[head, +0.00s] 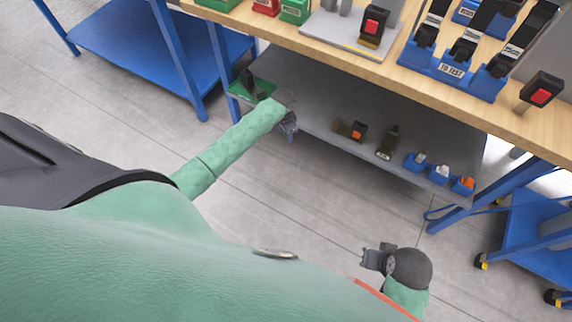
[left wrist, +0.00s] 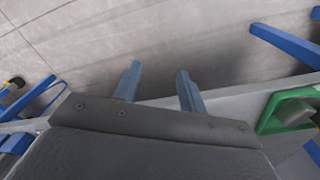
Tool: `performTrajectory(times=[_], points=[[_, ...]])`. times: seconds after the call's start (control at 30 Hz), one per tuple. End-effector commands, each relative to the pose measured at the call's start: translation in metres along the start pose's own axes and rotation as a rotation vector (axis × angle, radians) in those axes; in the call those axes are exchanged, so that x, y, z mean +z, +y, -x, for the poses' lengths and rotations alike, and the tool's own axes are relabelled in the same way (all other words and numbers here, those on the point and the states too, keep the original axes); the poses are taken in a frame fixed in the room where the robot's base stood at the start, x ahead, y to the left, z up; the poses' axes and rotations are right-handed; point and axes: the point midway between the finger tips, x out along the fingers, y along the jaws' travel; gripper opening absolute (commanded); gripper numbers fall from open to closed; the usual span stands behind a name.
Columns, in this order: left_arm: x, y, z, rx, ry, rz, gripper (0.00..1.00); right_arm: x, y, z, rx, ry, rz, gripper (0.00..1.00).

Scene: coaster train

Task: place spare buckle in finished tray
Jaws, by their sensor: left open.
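A green tray (head: 262,88) with a dark piece in it sits at the left end of the grey lower shelf; a green tray (left wrist: 262,124) with a grey piece also shows at the right of the left wrist view. Several buckles are in view, and I cannot tell which is the spare one: a black one with an orange-red button (head: 357,131) on the lower shelf, and red-button ones on the bench (head: 374,23) (head: 541,91). My left gripper (head: 289,127) is at the shelf's front edge beside the tray, open and empty (left wrist: 158,76). My right gripper (head: 372,258) is over the floor, its jaws unclear.
A dark piece (head: 388,142) and small blue bins (head: 438,174) stand on the lower shelf, right of the orange-red buckle. The wooden bench top (head: 330,52) overhangs the shelf. A blue rack (head: 463,75) labelled "TO TEST" holds black straps. Blue carts stand at both sides.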

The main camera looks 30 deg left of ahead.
Motion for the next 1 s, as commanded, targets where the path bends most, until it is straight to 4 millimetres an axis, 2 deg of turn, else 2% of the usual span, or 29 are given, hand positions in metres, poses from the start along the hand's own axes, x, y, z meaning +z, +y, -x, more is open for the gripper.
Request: performTrajectory(times=[0.03,0.2,0.37,0.5,0.6,0.8,1.0], points=[[0.008,0.030,-0.003,0.011,0.011,-0.004,0.41,0.000,0.000,0.000,0.000,0.000,0.000,0.00],[0.034,0.111,0.002,0.027,0.050,0.009,0.41,0.000,0.000,0.000,0.000,0.000,-0.001,0.00],[0.062,0.177,0.018,0.043,0.090,0.041,0.41,-0.001,-0.001,0.000,-0.002,0.001,-0.002,0.00],[0.090,0.228,0.041,0.056,0.124,0.085,0.41,-0.002,-0.002,0.000,-0.004,0.003,-0.003,0.00],[0.111,0.259,0.061,0.064,0.149,0.125,0.41,-0.003,-0.002,0.000,-0.005,0.004,-0.004,0.00],[0.155,0.308,0.111,0.070,0.196,0.223,0.41,-0.003,-0.003,0.001,-0.005,0.004,-0.003,0.00],[0.187,0.333,0.153,0.068,0.226,0.310,0.41,-0.002,-0.002,0.000,-0.002,0.003,0.000,0.00]])
